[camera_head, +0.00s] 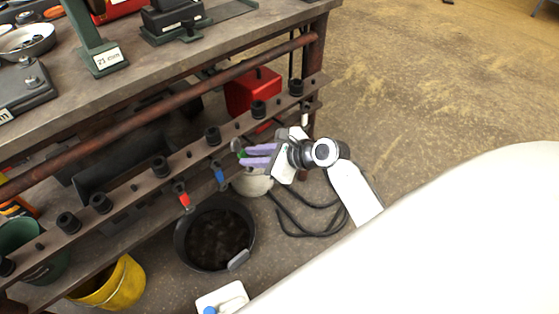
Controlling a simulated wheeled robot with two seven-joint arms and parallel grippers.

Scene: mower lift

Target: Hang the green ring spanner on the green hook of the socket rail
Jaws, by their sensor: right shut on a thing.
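The socket rail (135,191) runs along the front of the bench from lower left to upper right, with black sockets on top. A red hook (183,196) and a blue hook (219,176) hang from its front edge. My right gripper (244,154) is at the rail, just right of the blue hook, with its purple fingers pointing left. It is shut on the green ring spanner, which the fingers mostly hide. A small green patch (241,153) shows at the fingertips; I cannot tell whether it is spanner or green hook. My left gripper is not in view.
A black tub (181,240) with dark contents stands below the rail. A yellow bucket (128,285) and a green bucket (20,232) stand at lower left. A red can (240,92) sits behind the rail. Black cable (305,234) lies on the floor. Open floor lies to the right.

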